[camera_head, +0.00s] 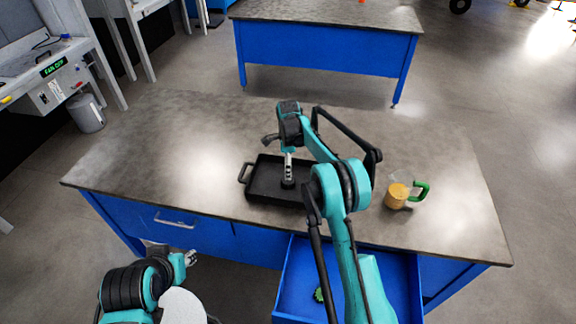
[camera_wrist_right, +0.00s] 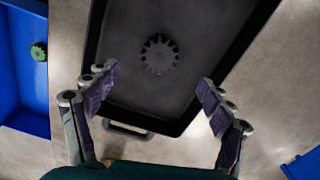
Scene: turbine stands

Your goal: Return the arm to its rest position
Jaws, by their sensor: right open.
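My right arm reaches over the workbench, and its gripper (camera_head: 288,168) points down above the black tray (camera_head: 262,186). In the right wrist view the gripper (camera_wrist_right: 155,90) is open, with its two padded fingers wide apart and nothing between them. A dark gear (camera_wrist_right: 160,54) lies flat on the floor of the tray (camera_wrist_right: 206,22), just beyond the fingertips and apart from them. My left gripper (camera_head: 190,258) is low at the front left of the bench; its fingers are too small to judge.
A blue drawer (camera_head: 298,276) stands open at the bench front with a green gear (camera_head: 319,294) in it. A yellow cylinder (camera_head: 396,195) and a green-handled item (camera_head: 421,190) stand on the right of the bench (camera_head: 150,150). The bench's left part is clear.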

